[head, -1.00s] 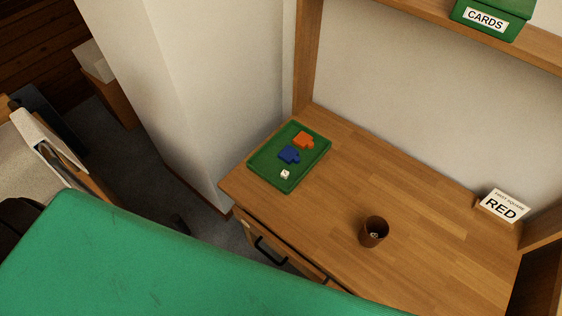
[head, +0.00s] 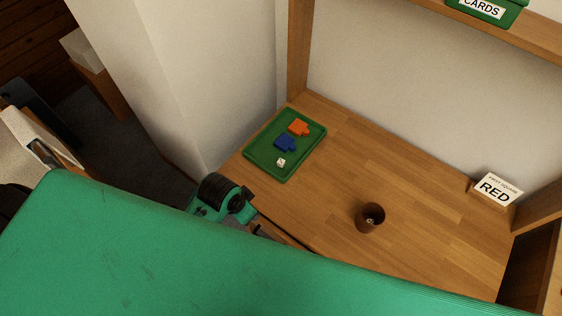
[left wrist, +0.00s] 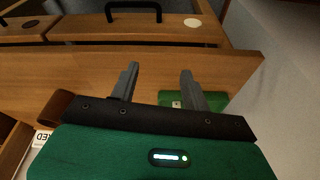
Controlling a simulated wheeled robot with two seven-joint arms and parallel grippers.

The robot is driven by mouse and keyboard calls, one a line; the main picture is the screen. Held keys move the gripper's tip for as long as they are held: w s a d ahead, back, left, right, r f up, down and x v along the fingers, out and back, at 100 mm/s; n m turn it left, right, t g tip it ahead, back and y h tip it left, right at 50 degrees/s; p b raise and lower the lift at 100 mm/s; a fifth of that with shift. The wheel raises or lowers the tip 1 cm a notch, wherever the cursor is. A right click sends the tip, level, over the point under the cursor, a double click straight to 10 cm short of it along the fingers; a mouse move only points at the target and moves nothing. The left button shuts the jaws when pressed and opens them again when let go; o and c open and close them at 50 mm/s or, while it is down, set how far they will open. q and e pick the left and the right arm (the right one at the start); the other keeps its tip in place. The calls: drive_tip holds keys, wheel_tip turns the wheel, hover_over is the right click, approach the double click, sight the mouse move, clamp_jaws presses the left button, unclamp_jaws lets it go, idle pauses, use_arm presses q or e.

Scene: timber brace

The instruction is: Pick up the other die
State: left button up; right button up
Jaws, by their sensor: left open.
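A white die (head: 281,162) lies on the green tray (head: 262,167) at the back left of the wooden desk, in front of a blue piece. A small white die (head: 370,221) shows inside the brown cup (head: 369,228) near the middle of the desk. My left gripper (head: 258,229) is at the desk's front edge, apart from the tray and nearer to me; its tips are partly hidden. In the left wrist view the gripper (left wrist: 158,75) is open and empty, and the tray die (left wrist: 176,104) shows between its fingers, farther off. My right gripper is not in view.
A blue piece (head: 286,144) and an orange piece (head: 299,128) lie on the tray. A RED sign (head: 496,190) stands at the desk's right. A green CARDS box (head: 486,10) sits on the shelf above. Drawers (left wrist: 95,25) are below the desktop. The desk between tray and cup is clear.

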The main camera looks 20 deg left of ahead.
use_arm(q)
drive_tip(key=w+d+r+m, duration=0.2)
drive_tip(key=w+m, duration=0.2)
drive_tip(key=w, duration=0.1)
drive_tip(key=m+g, duration=0.3)
drive_tip(key=m, duration=0.7)
approach(281, 161)
wheel_tip(281, 161, down, 3)
drive_tip(key=shift+s+a+f+p, duration=0.1)
drive_tip(key=shift+a+f+p, duration=0.1)
drive_tip(key=shift+p, duration=0.2)
drive_tip(key=f, duration=0.2)
drive_tip(key=d+f+p, duration=0.1)
drive_tip(key=shift+d+f, duration=0.1)
drive_tip(key=shift+f, duration=0.95)
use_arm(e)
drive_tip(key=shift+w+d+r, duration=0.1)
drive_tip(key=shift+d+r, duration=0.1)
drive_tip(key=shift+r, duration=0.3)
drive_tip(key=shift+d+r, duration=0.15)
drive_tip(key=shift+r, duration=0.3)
use_arm(q)
drive_tip(key=shift+c, duration=0.2)
clamp_jaws()
